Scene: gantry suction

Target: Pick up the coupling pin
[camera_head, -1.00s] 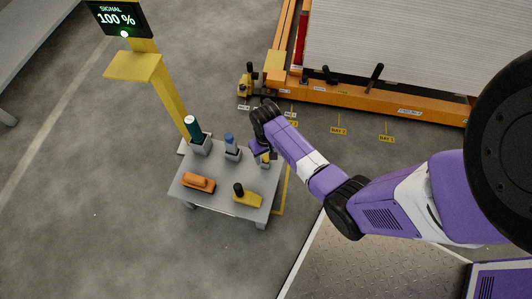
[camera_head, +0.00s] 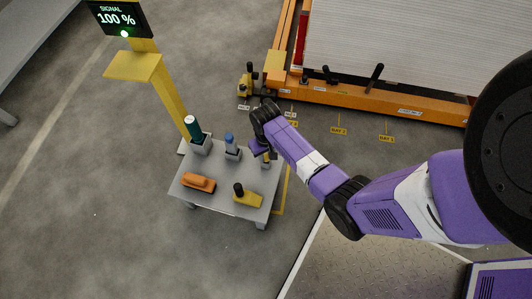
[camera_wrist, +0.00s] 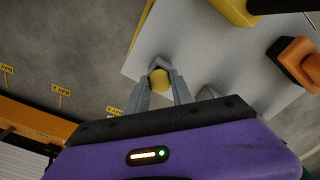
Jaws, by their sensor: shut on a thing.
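The coupling pin, which I take to be the yellow-topped piece (camera_wrist: 159,81), shows its round end between my fingers in the wrist view. My gripper (camera_wrist: 160,83) is shut on it, one grey finger on each side. In the head view my gripper (camera_head: 265,153) is over the right back part of the small grey table, with a bit of the yellow piece (camera_head: 266,160) showing below it. A grey holder sits under or around the piece. I cannot tell whether the piece is clear of that holder.
The grey table (camera_head: 215,189) also bears a dark green cylinder (camera_head: 194,129), a blue-topped piece (camera_head: 230,142), an orange block (camera_head: 198,182) and a yellow block with a black knob (camera_head: 248,198). A yellow signal post (camera_head: 170,98) stands behind. An orange-framed cart (camera_head: 350,99) is at the back right.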

